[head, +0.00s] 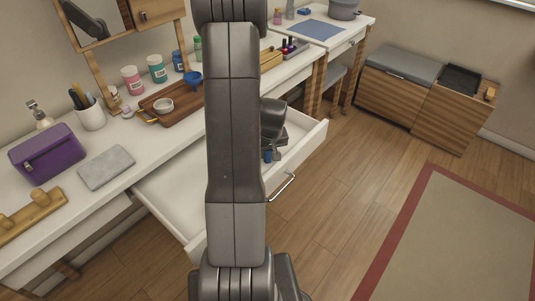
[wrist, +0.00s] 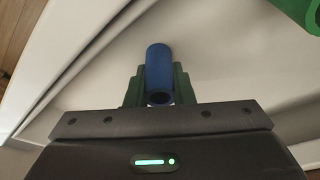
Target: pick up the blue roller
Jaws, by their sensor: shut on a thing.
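The blue roller (wrist: 159,68) is a short hollow tube. In the wrist view it stands out between the two green fingers of my gripper (wrist: 158,86), which are shut on it, one on each side. In the head view a small blue bit of the roller (head: 268,157) shows below my gripper (head: 270,150), inside the open white drawer (head: 302,142). My own arm hides most of the gripper there. I cannot tell whether the roller touches the drawer floor.
A green tube (wrist: 302,10) lies at the upper right of the wrist view. The drawer's front with its metal handle (head: 283,187) is close by. Above the drawer, the white counter holds a wooden tray (head: 172,104), a purple bag (head: 47,152) and a grey cloth (head: 106,167).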

